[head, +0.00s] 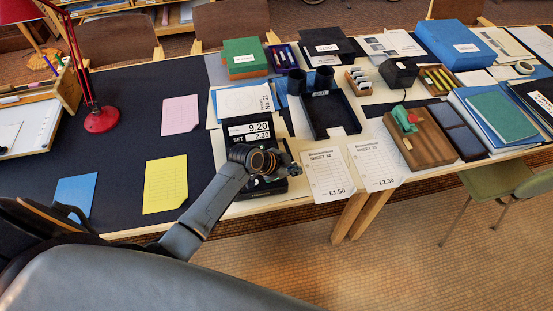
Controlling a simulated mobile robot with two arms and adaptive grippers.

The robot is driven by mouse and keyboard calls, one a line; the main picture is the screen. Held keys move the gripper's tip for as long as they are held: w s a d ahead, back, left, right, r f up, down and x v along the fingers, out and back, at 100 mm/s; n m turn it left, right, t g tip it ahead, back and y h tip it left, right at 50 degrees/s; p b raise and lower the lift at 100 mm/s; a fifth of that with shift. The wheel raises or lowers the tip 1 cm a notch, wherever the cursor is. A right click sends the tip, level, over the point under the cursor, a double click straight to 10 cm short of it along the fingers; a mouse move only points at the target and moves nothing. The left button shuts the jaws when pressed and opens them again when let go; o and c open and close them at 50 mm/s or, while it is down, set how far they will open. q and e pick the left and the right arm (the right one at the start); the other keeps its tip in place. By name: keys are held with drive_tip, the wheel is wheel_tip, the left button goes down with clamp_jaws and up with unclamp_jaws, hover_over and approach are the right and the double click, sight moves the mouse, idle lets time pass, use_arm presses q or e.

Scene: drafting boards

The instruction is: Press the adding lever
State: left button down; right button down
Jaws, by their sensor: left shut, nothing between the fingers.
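The adding machine (250,130) is a black box near the table's front edge. Its upper display reads 9.20, and the line marked SET below reads 2.30. My left gripper (287,168) is over the front part of the machine, at its right side, shut with nothing held. The gripper and wrist cover much of the machine's front, and I cannot make out the adding lever. Whether the fingertips touch the machine cannot be told. My right gripper is not in view.
Two price sheets, £1.50 (327,176) and £2.30 (375,164), lie just right of the machine. A black tray (331,131) stands behind them. Pink (180,115) and yellow (165,184) sheets lie left on the dark mat.

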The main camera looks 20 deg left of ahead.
use_arm(q)
drive_tip(key=b+v, duration=0.1)
drive_tip(key=v, duration=1)
drive_tip(key=shift+d+b, duration=0.4)
drive_tip(key=shift+d, duration=0.05)
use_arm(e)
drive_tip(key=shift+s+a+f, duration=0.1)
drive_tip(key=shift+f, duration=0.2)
use_arm(q)
drive_tip(key=shift+r, duration=0.1)
